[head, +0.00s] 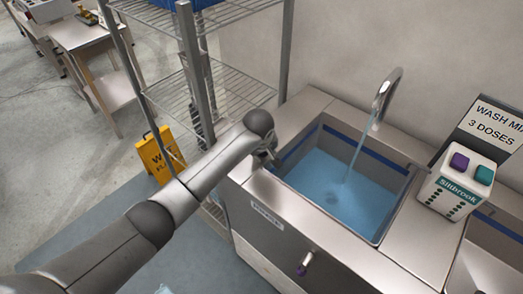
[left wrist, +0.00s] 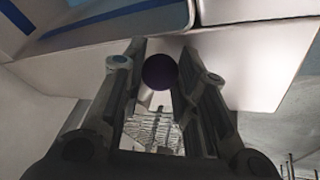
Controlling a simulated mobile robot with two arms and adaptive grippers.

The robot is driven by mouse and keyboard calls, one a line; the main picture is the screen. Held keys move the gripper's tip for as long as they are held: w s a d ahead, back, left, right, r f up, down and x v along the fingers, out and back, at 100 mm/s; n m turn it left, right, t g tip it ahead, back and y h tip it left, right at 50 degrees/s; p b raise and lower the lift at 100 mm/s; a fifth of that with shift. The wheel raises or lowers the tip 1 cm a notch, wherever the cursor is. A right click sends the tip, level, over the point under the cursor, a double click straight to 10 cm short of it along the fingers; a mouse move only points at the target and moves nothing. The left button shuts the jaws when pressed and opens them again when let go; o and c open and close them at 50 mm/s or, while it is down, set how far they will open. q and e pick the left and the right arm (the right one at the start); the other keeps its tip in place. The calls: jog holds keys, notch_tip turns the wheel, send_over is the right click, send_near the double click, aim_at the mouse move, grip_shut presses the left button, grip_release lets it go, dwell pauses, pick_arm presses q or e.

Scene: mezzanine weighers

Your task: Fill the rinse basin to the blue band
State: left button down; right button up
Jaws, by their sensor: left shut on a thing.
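The rinse basin (head: 398,226) is set into a steel counter, with a dark blue band (head: 379,157) around its inner walls. Pale blue water (head: 326,183) stands in it, its surface below the band, with bare wall between. A stream runs from the curved faucet (head: 384,95) into it. My left gripper (head: 268,155), partly hidden by its arm, is at the counter's left end. In the left wrist view its fingers (left wrist: 157,85) are shut on a dark purple knob (left wrist: 160,72). My right gripper is not in view.
A Siltbrook dispenser (head: 455,187) and a "WASH MIX 3 DOSES" sign (head: 492,124) stand right of the basin. A wire rack (head: 190,75) and yellow floor sign (head: 158,155) are at left.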

pick_arm(q)
jog(key=c, duration=1.1)
grip_release()
jog(key=shift+w, duration=0.1)
jog(key=v, duration=1.2)
